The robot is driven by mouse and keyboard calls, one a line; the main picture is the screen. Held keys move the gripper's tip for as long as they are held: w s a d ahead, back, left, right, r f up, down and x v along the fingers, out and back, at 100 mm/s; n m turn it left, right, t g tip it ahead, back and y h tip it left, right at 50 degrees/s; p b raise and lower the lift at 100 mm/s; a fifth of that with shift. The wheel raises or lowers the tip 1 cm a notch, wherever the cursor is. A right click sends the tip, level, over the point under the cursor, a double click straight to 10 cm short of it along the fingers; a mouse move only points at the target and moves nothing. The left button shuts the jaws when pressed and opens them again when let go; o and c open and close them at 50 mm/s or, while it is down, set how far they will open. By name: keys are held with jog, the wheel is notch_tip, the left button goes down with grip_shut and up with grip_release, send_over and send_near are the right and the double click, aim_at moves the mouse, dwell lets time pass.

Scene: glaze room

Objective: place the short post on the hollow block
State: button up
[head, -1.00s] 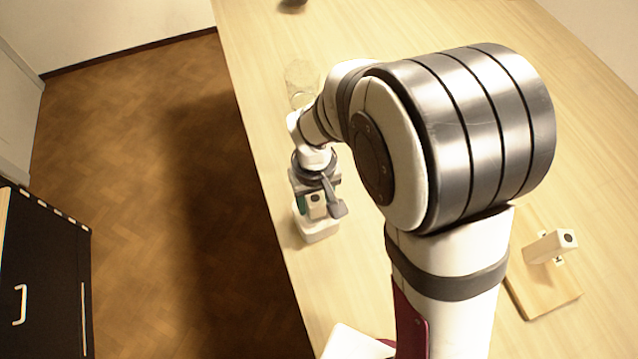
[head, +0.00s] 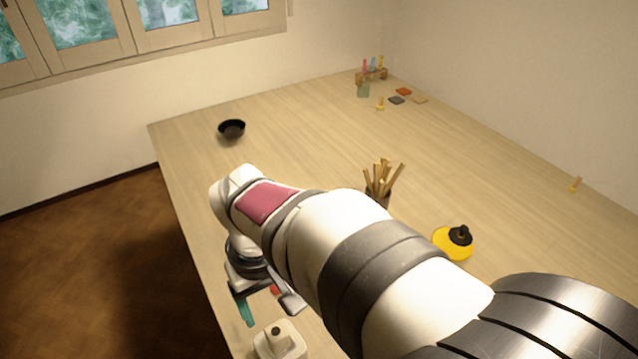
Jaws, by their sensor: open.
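The short post (head: 277,334) looks like a small off-white piece with a dark round spot on top. It stands upright on a wider white block (head: 267,350), which seems to be the hollow block, at the bottom edge of the head view. The lower part of the block is cut off by the frame, and no hollow can be made out. My gripper (head: 271,311) is open, with one teal finger and one grey finger apart. It is just beyond the post in the picture, and nothing shows held between the fingers.
A dark bowl (head: 232,128) is farther back. A small rack (head: 371,76) and coloured tiles (head: 403,92) lie at the far corner. The table's left edge is close to my gripper.

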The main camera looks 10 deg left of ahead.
jog(key=s+d+r+m, duration=0.25)
jog(key=d+m, duration=0.35)
jog(key=d, duration=0.6)
jog(key=s+d+m+y, duration=0.1)
jog(key=s+d+m, duration=0.7)
jog(key=s+d, duration=0.1)
jog(key=shift+f+m+y, duration=0.2)
jog(key=shift+m+y, duration=0.1)
jog(key=shift+y, duration=0.1)
